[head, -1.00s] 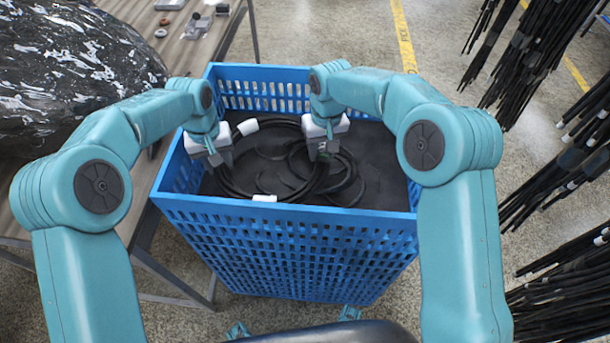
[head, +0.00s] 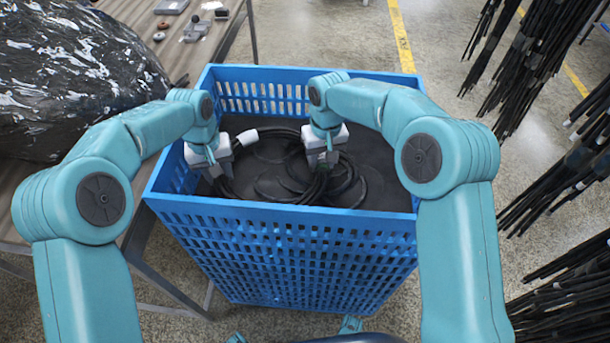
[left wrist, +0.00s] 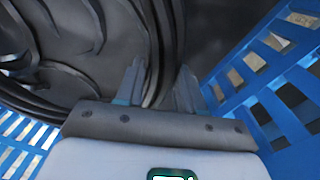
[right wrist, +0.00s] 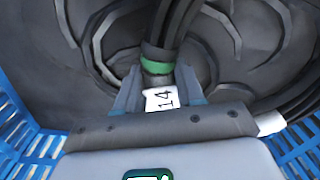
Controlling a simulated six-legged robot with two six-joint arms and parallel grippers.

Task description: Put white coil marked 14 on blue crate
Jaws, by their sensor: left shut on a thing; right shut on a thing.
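The blue crate (head: 290,215) stands in front of me with a dark inside. A black hose coil (head: 262,140) with a white end (head: 247,137) lies inside it. In the right wrist view a white tag (right wrist: 163,99) reads 14, beside a green band (right wrist: 157,58) on the hose. My right gripper (head: 321,163) is shut on the coil at this tag, down inside the crate; it also shows in the right wrist view (right wrist: 160,92). My left gripper (head: 220,172) is inside the crate at the left, shut on the coil's hose strands (left wrist: 160,60).
A grey table (head: 190,65) with small parts and a shiny black bundle (head: 75,75) stands at the left. Bunches of black hoses (head: 550,60) hang at the right. The floor behind the crate is clear.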

